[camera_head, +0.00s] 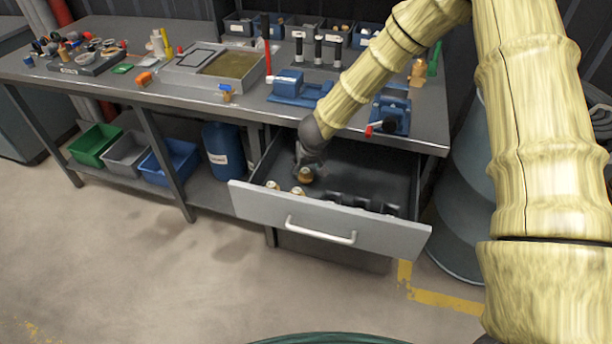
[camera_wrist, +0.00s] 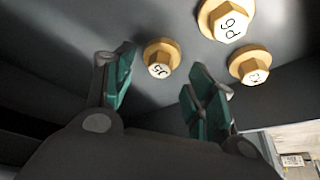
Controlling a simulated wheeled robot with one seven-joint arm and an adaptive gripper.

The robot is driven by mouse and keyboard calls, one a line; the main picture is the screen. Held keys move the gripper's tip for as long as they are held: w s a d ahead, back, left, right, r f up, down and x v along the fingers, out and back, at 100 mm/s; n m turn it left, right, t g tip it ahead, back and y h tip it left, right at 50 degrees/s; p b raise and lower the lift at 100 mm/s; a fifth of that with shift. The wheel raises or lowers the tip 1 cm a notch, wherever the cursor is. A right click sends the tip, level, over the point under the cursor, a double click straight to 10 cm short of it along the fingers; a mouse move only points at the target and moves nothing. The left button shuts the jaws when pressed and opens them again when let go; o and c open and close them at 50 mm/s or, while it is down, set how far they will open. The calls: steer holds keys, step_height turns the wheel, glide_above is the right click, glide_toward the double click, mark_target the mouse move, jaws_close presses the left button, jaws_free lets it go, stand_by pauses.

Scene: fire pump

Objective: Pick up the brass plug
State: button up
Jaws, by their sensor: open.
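Three brass hex plugs with white marked tops show in the wrist view: one (camera_wrist: 162,58) between the fingers in the picture, a larger-looking one (camera_wrist: 226,20) at the top, and one (camera_wrist: 250,65) at the right. Their marks are turned and hard to read. In the head view, one brass plug (camera_head: 305,175) is just below my gripper, and two others (camera_head: 272,185) (camera_head: 298,191) lie near the drawer front. My gripper (camera_wrist: 163,82) is open and empty, its green-padded fingers apart. In the head view my gripper (camera_head: 308,156) is inside the open drawer (camera_head: 330,227).
The drawer walls and front surround my gripper, with the bench top (camera_head: 190,98) above. Dark items (camera_head: 350,203) lie in the drawer's right part. A blue vise-like fixture (camera_head: 390,113) stands on the bench above the drawer. Bins (camera_head: 170,163) sit on the lower shelf.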

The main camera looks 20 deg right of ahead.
mark_target(306, 172)
steer(key=shift+x, duration=1.8)
steer(key=shift+a, duration=0.1)
steer(key=shift+c, duration=0.3)
jaws_close()
